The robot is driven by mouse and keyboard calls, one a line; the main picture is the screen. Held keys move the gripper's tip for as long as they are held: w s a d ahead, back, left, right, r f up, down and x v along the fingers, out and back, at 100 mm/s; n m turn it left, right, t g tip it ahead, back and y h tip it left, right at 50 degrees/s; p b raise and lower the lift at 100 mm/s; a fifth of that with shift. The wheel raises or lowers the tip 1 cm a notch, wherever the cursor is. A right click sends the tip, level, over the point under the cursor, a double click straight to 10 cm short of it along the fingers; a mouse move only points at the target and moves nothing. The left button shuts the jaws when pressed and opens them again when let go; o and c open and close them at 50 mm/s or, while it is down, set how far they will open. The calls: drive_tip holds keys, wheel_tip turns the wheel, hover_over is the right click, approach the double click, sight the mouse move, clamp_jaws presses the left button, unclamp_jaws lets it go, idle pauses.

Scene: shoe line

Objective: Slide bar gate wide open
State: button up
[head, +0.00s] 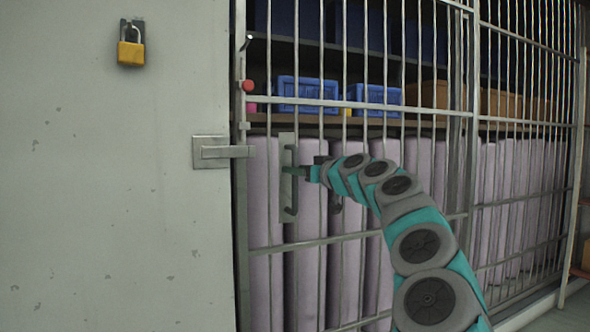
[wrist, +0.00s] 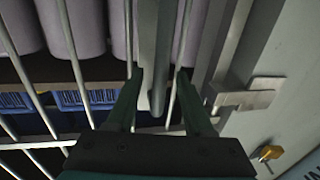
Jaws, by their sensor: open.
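The bar gate (head: 345,102) has upright metal bars and stands across the shelf opening, its left edge close to the grey wall. A grey upright pull handle (head: 290,205) on a plate is fixed near that edge. My gripper (head: 300,171) is at the handle, reaching in from the right. In the wrist view, my gripper's two fingers (wrist: 159,76) are apart, with the handle bar (wrist: 160,50) between them. I cannot tell whether either finger touches it. A metal latch lever (head: 225,152) on the wall points toward the gate edge; it also shows in the wrist view (wrist: 245,96).
A yellow padlock (head: 131,53) hangs on the wall at upper left. Behind the bars are blue crates (head: 307,92) on a shelf and several tall pale purple rolls or panels (head: 265,220). More barred panel (head: 525,150) continues to the right.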

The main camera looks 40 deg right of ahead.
drive_tip(key=shift+w, duration=0.7)
clamp_jaws()
idle(1.1)
